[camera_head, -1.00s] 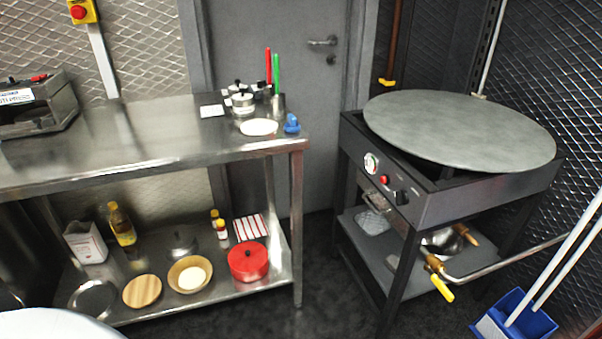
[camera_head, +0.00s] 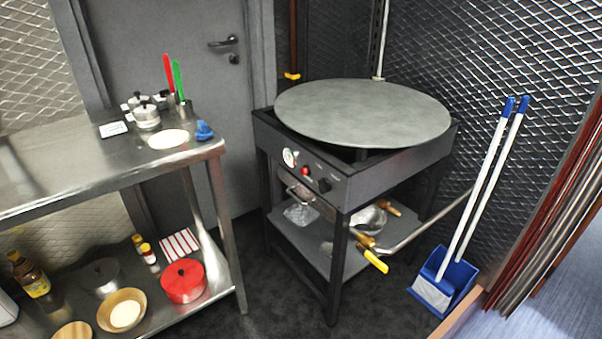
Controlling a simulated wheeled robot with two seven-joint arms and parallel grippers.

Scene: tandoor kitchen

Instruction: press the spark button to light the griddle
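The griddle (camera_head: 365,112) is a large round grey plate on a dark metal stand at the middle right. Its front panel (camera_head: 345,190) carries a small red button (camera_head: 305,171), a white round gauge (camera_head: 289,157) to its left and a black knob (camera_head: 324,185) to its right. Which of these is the spark button I cannot read from labels; the red button is the only push-button-like part I see. No flame shows under the plate. Neither of my grippers is in view.
A steel table (camera_head: 60,170) stands at the left, with pots and a blue item (camera_head: 204,130) on top. A pipe with a yellow lever (camera_head: 375,261) sticks out below the griddle. A blue dustpan (camera_head: 445,280) with two white handles stands at the right. Dark floor (camera_head: 285,300) lies free in front.

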